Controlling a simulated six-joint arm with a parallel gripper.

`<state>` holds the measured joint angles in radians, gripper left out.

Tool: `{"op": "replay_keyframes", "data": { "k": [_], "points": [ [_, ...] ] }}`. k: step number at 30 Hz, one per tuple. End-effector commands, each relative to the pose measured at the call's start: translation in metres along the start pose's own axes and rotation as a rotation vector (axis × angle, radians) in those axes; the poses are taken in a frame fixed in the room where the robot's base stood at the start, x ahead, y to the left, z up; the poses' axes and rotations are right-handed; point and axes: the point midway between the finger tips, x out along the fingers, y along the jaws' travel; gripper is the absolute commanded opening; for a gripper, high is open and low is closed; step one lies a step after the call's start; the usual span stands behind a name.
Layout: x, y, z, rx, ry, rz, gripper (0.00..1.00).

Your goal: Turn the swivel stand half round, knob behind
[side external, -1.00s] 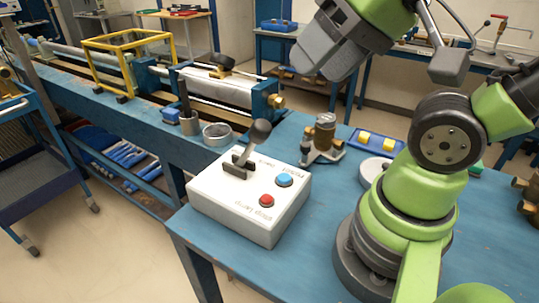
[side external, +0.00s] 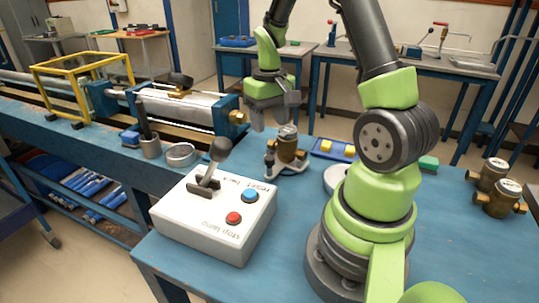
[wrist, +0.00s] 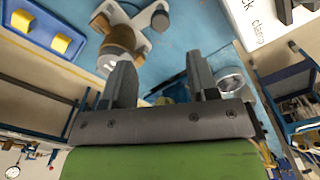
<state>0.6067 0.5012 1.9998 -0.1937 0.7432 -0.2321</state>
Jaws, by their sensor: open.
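The swivel stand (side external: 288,168) is a small pale base on the blue bench with a brass meter (side external: 288,145) upright on it. A small dark upright part shows at its left side; I cannot tell for sure whether it is the knob. In the wrist view the stand (wrist: 135,28) lies at the upper left, beyond the left finger, with a round pale-topped part at its right end. My gripper (side external: 275,112) is open and empty, above and just behind the stand in the side view. Its two fingers (wrist: 160,80) are apart, with bench between them, and touch nothing.
A white control box (side external: 215,215) with a lever, blue button and red button stands in front left. A metal ring (side external: 181,154) and a cup of tools (side external: 150,147) are left. A blue tray (side external: 332,150) with yellow blocks is right. Brass meters (side external: 495,188) stand far right.

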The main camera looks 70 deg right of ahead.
Motion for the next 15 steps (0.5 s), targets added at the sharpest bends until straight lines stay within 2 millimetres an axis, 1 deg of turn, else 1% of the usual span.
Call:
{"op": "replay_keyframes", "data": {
  "k": [5,9,12,15],
  "points": [
    [0.025,0.0,0.002,0.001,-0.008,-0.001,0.54],
    [0.053,-0.001,0.002,0.0,-0.008,-0.002,0.54],
    [0.07,-0.001,0.002,0.002,-0.007,-0.002,0.54],
    [0.083,-0.001,0.001,0.0,-0.005,-0.002,0.54]
  ]
}}
